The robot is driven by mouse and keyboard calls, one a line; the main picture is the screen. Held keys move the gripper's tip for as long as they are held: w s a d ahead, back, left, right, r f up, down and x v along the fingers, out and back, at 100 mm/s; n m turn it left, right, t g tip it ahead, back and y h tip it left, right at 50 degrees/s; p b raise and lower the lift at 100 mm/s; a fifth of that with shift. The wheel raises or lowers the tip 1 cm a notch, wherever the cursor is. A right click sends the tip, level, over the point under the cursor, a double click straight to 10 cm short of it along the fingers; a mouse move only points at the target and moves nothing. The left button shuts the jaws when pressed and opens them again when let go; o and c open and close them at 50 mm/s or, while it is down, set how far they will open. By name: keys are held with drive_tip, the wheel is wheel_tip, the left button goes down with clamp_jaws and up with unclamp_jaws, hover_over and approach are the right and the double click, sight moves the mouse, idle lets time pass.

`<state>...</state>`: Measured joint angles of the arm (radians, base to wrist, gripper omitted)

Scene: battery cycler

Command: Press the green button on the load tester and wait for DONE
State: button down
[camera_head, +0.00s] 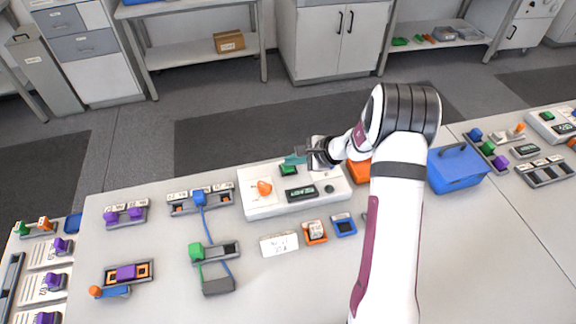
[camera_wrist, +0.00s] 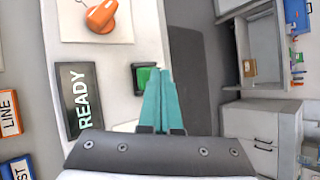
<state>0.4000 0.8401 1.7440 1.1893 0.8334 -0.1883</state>
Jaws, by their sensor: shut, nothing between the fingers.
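The load tester (camera_head: 251,206) is a white box on the bench, with an orange knob (camera_head: 264,188), a dark display (camera_head: 300,193) and a green button (camera_head: 289,170). In the wrist view the display (camera_wrist: 79,99) reads READY, and the green button (camera_wrist: 147,77) sits in a black surround. My gripper (camera_head: 292,160) is above the back of the tester, close to the green button. In the wrist view its teal fingers (camera_wrist: 160,88) are together and empty, with their tips beside the button and partly over it. I cannot tell whether they touch it.
A blue toolbox (camera_head: 457,172) stands to the right, with an orange block (camera_head: 359,170) partly behind my arm. In front of the tester lie a white card (camera_head: 279,243) and small orange (camera_head: 315,232) and blue (camera_head: 344,225) holders. A blue cable (camera_head: 210,230) runs between modules on the left.

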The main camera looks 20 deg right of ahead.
sight(292, 168)
drive_tip(key=shift+f, duration=0.4)
idle(0.5)
drive_tip(key=shift+r, duration=0.9)
drive_tip(key=shift+r, duration=0.1)
drive_tip(key=shift+r, duration=2.45)
